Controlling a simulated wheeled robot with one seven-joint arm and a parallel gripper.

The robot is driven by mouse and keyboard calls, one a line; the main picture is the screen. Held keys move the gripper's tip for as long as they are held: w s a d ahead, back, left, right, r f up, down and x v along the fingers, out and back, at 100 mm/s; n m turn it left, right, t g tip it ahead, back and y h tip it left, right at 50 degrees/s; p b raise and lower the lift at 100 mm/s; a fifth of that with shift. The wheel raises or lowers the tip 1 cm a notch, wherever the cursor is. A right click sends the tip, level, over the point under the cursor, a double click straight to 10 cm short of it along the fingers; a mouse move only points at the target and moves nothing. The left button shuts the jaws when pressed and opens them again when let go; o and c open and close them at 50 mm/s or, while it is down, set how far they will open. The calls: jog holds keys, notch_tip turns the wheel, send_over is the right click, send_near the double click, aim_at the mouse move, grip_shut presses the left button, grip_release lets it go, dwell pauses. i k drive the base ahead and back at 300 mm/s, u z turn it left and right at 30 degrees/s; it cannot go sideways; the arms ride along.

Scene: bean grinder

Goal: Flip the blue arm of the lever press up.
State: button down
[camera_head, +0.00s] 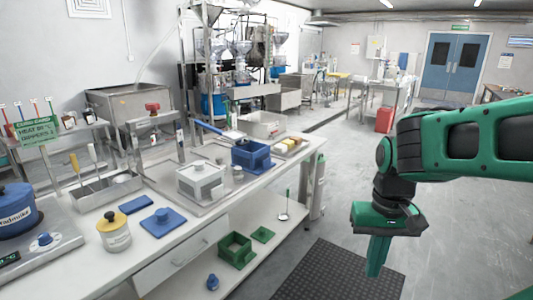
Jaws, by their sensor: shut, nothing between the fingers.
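The lever press (181,146) stands on the counter at the back, left of centre. What looks like its blue arm (208,127) slants down to the right from near the top of a post. The arm's far end lies close to a grey-white bin, and I cannot tell whether they touch. My gripper (376,262) hangs at the right over the open floor, fingers pointing down. It is shut and empty, well apart from the press and the counter.
A blue box (250,155) and a pale grey box (201,178) stand on the counter in front of the press. A grey-white bin (262,124) sits behind. A green box (236,250) is on the lower shelf. Floor around the dark mat (335,275) is clear.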

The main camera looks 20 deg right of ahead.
aim_at(234, 135)
jog(key=z, duration=0.5)
jog(key=k, duration=1.1)
jog(key=z, duration=0.3)
jog(key=i, duration=1.6)
jog(key=u, duration=0.95)
jog(key=i, duration=1.15)
jog(key=u, duration=0.1)
